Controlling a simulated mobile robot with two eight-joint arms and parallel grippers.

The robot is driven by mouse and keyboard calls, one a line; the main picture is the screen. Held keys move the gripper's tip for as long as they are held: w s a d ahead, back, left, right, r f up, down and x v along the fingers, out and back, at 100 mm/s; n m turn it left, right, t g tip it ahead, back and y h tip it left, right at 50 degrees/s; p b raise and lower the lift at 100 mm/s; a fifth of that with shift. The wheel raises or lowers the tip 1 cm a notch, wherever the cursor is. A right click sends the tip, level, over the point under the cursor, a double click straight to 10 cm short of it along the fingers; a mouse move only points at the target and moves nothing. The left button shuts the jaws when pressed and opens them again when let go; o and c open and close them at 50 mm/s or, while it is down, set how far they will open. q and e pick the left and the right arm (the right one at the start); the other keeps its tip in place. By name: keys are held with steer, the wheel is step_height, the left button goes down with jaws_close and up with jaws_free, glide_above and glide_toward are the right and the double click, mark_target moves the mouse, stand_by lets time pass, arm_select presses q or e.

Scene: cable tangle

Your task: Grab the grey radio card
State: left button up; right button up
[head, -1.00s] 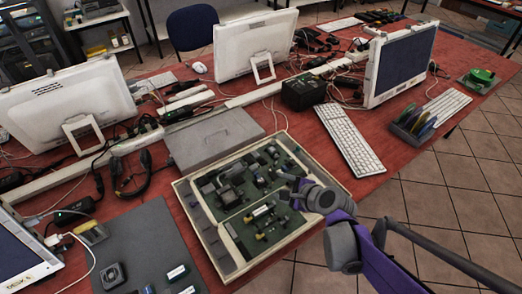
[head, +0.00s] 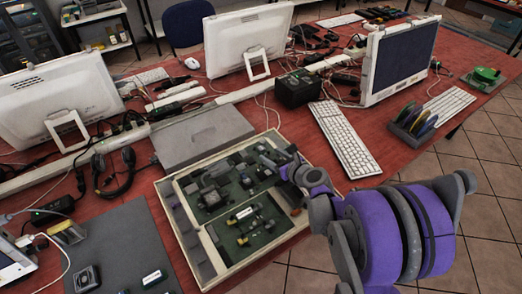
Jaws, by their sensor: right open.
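A shallow cream tray (head: 237,268) on the red table holds a green circuit board (head: 225,228) with several dark and pale parts. I cannot pick out the grey radio card for certain among these small parts. My right gripper (head: 268,160) is open over the back right part of the tray, its fingers pointing to the back left. My wrist and purple arm come in from the lower right and cover the tray's right edge. The fingers hide part of the board beneath them. Whether they touch anything is too small to tell. My left gripper is out of view.
A closed grey case (head: 200,138) lies just behind the tray. A black box (head: 297,88) and a white keyboard (head: 345,140) are to the right. A dark grey mat (head: 118,235) with small parts lies left of the tray.

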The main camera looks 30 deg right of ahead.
mark_target(263, 150)
steer(key=x, duration=0.5)
jaws_close()
